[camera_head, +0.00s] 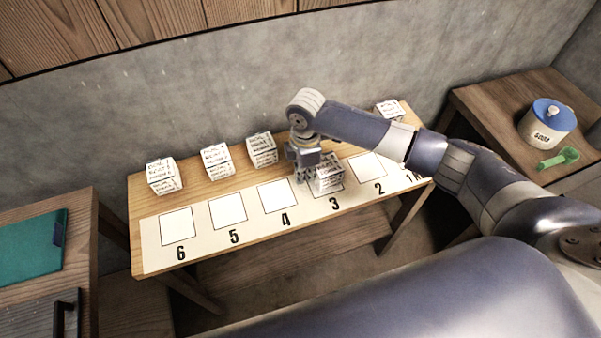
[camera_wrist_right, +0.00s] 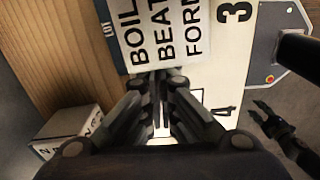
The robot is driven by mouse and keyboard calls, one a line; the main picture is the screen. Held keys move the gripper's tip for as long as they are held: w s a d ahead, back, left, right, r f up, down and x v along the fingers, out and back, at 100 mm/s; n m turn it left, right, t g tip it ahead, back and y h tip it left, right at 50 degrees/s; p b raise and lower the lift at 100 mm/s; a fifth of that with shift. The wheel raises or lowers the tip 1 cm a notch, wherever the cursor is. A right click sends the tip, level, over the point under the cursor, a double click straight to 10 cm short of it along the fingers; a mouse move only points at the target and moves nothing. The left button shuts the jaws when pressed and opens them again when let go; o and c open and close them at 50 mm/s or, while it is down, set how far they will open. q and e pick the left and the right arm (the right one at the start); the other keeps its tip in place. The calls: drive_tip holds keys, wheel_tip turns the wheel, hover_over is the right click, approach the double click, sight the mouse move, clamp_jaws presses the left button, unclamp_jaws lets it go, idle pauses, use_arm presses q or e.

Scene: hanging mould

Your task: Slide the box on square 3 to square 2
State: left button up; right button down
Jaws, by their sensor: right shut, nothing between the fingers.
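A white box with black lettering (camera_head: 329,178) stands on square 3 of the numbered strip and covers most of that square. Its lettered face fills the top of the right wrist view (camera_wrist_right: 165,35), beside the digit 3. Square 2 (camera_head: 367,165) is empty, to the right of the box. My right gripper (camera_head: 305,178) is shut and empty, low at the left side of the box, between it and square 4. In the wrist view its fingertips (camera_wrist_right: 161,82) are at the box's near edge; contact is unclear. My left gripper (camera_wrist_right: 264,115) shows only there, small and dark, fingers apart.
Several similar boxes (camera_head: 216,162) stand behind the strip on the wooden table (camera_head: 140,205); one (camera_head: 387,108) is at the far right end. Squares 4 (camera_head: 277,196), 5 and 6 are empty. My right arm partly hides the strip's right end. A blue-lidded jar (camera_head: 547,124) is on the right-hand table.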

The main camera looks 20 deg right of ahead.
drive_tip(key=d+p, duration=0.3)
drive_tip(key=d, duration=0.9)
drive_tip(key=shift+s+d, duration=0.15)
drive_tip(key=shift+d, duration=0.25)
drive_tip(key=shift+r+p, duration=0.1)
drive_tip(key=shift+p, duration=0.25)
